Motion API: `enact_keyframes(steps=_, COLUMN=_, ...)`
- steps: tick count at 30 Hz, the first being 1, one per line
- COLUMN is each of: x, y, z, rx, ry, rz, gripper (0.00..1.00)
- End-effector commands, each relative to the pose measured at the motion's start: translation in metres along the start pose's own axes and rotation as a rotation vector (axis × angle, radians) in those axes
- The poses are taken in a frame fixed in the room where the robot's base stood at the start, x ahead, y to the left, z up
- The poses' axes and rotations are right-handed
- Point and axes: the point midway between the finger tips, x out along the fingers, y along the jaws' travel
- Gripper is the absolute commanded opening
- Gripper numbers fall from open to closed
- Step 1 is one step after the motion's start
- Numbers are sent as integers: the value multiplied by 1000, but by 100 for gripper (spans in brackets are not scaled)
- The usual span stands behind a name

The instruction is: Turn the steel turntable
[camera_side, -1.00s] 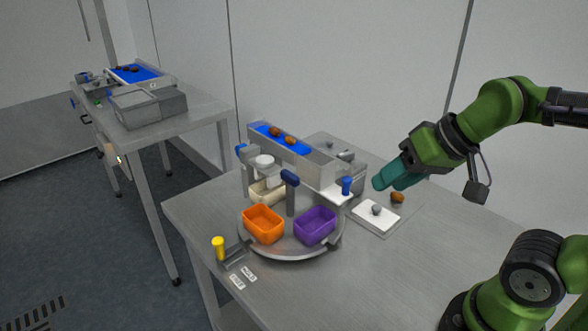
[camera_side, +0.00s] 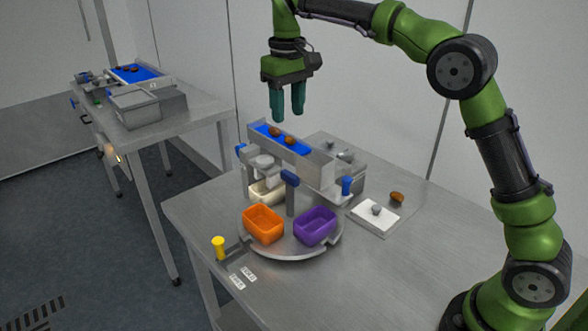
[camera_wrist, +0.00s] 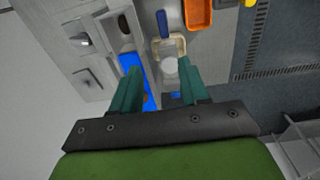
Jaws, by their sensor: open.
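The round steel turntable (camera_side: 284,247) lies on the near part of the table in the side view. It carries an orange bin (camera_side: 263,224), a purple bin (camera_side: 315,226) and a cream bin (camera_side: 262,194) at the back, partly hidden. A post with a dark blue handle (camera_side: 290,179) stands near its middle. My gripper (camera_side: 288,118) is open and empty, pointing down, above the blue-belted conveyor and apart from the turntable. In the wrist view my two green fingers (camera_wrist: 159,82) are spread, with the cream bin (camera_wrist: 172,47) and orange bin (camera_wrist: 198,15) beyond them.
Brown dates lie on the blue belt (camera_side: 296,145). A white plate (camera_side: 371,224) with a grey lump and a date (camera_side: 396,196) lie to the right. A yellow knob (camera_side: 219,243) stands at the turntable's left. A second table (camera_side: 190,108) is behind left.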

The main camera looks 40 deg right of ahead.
Motion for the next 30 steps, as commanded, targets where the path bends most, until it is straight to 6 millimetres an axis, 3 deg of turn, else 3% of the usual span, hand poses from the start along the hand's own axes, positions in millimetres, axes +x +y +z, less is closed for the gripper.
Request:
enact_keyframes(steps=3, x=-20, y=-1, z=4, rx=-7, ry=-3, rz=-11, gripper=45)
enact_keyframes(steps=11, x=-3, y=-3, z=10, rx=-26, ry=-33, rz=-21, gripper=45)
enact_keyframes(steps=30, x=126, y=-7, z=14, rx=-23, ry=-31, rz=-23, gripper=45)
